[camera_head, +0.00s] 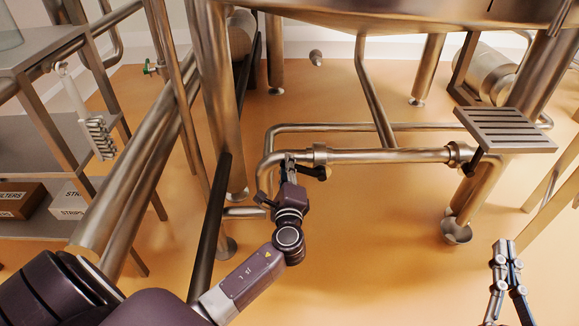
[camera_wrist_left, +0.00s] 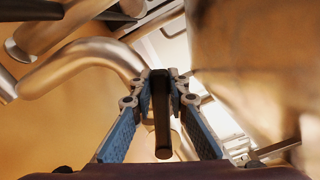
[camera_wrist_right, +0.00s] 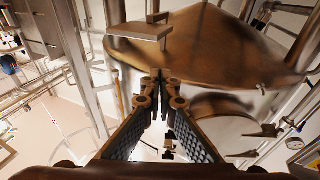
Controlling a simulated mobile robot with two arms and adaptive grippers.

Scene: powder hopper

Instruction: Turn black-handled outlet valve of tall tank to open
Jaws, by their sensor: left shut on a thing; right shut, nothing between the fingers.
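The tall tank (camera_head: 420,12) stands above a horizontal steel outlet pipe (camera_head: 390,156) in the head view. A black handle (camera_head: 316,172) shows at the pipe's left end, beside my left gripper (camera_head: 288,158). In the left wrist view a black bar-like handle (camera_wrist_left: 162,125) sits between the fingers of the left gripper (camera_wrist_left: 160,78), which is shut on it. The valve body is partly hidden by the gripper. My right gripper (camera_head: 503,246) is shut and empty at the lower right; its fingertips also meet in the right wrist view (camera_wrist_right: 160,78).
A slatted step (camera_head: 506,130) stands at the pipe's right end. Tank legs (camera_head: 215,90) and slanted pipes stand close to my left arm. A shelf (camera_head: 50,110) with boxes is at the left. The orange floor right of the left gripper is clear.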

